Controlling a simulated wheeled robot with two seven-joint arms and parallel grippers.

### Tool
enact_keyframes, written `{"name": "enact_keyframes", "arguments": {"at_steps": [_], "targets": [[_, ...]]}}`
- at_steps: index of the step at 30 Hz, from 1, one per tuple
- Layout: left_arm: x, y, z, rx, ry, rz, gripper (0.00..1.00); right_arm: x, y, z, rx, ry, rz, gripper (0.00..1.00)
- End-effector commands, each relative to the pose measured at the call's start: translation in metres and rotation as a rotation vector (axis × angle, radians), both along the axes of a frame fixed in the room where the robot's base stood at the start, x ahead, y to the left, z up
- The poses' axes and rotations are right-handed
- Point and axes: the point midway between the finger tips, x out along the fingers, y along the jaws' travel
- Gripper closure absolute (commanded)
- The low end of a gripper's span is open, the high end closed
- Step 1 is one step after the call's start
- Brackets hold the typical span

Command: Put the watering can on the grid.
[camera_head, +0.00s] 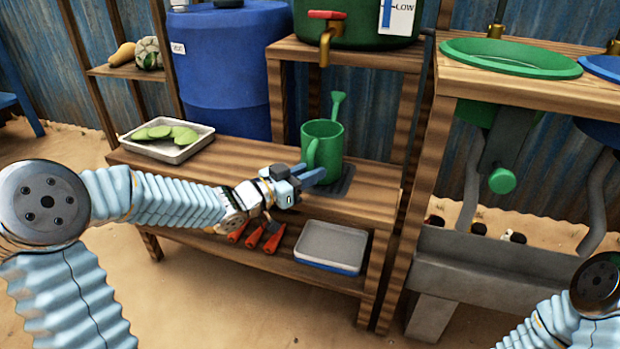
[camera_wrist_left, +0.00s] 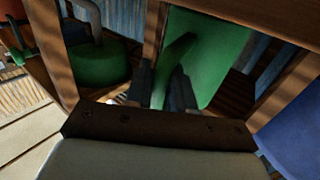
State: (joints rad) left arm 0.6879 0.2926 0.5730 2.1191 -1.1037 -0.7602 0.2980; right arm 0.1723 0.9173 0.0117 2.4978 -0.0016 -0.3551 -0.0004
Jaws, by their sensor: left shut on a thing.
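The green watering can (camera_head: 329,140) is upright at the dark grid (camera_head: 346,180) on the wooden bench, under the brass tap. Its spout points up behind it and its handle faces my left gripper. The can hides part of the grid, and I cannot tell whether its base touches it. My left gripper (camera_head: 312,176) is shut on the can's handle, low on its near side. In the left wrist view the can (camera_wrist_left: 215,60) and its curved handle (camera_wrist_left: 172,68) show between the dark fingers. My right gripper is out of view.
The green tank (camera_head: 355,32) with its brass tap (camera_head: 325,48) stands on a shelf above the can. A tray of green pieces (camera_head: 160,150) is at the bench's left. Red-handled tools (camera_head: 254,238) and a grey tray (camera_head: 331,246) lie on the lower shelf. A sink stand (camera_head: 490,270) is at right.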

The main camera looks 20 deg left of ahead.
Motion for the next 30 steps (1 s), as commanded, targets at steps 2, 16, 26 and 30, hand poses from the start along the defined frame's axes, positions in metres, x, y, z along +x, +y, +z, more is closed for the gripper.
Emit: {"name": "enact_keyframes", "arguments": {"at_steps": [2, 16, 26, 30], "targets": [[0.000, 0.000, -0.002, 0.000, -0.002, 0.000, 1.00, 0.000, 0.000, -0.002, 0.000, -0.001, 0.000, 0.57], [0.000, 0.000, -0.005, 0.000, -0.001, 0.000, 0.52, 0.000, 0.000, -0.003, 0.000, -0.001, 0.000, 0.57], [0.000, 0.000, 0.000, 0.001, -0.002, 0.000, 0.51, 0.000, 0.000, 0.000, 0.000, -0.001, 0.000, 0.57], [-0.014, 0.011, 0.001, 0.004, -0.002, 0.003, 0.51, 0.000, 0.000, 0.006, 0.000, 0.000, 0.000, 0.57]]}}
